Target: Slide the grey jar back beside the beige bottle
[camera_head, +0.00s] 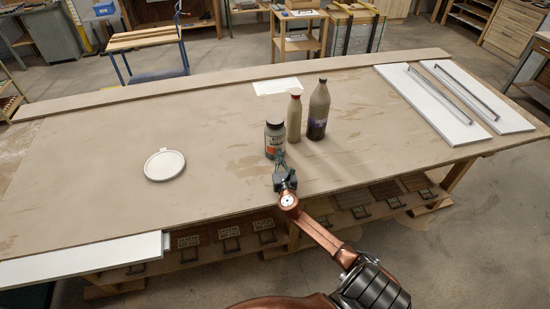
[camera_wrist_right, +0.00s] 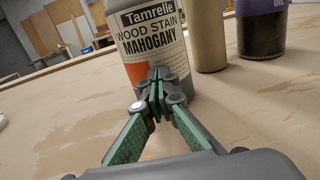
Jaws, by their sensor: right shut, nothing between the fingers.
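The grey jar (camera_head: 274,141) stands upright on the table, with a "Wood Stain Mahogany" label that also shows in the right wrist view (camera_wrist_right: 150,22). The beige bottle (camera_head: 294,119) with a red cap stands just behind and to the right of the jar; its lower body is in the wrist view (camera_wrist_right: 207,38). My right gripper (camera_head: 279,158) is shut and empty in front of the jar. Its fingertips (camera_wrist_right: 158,84) overlap the jar's lower front; whether they touch it I cannot tell. My left gripper is not in view.
A taller bottle with a dark purple label (camera_head: 318,112) stands right of the beige bottle. A white round lid (camera_head: 164,165) lies to the left. White panels with metal handles (camera_head: 430,95) lie at the right end.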

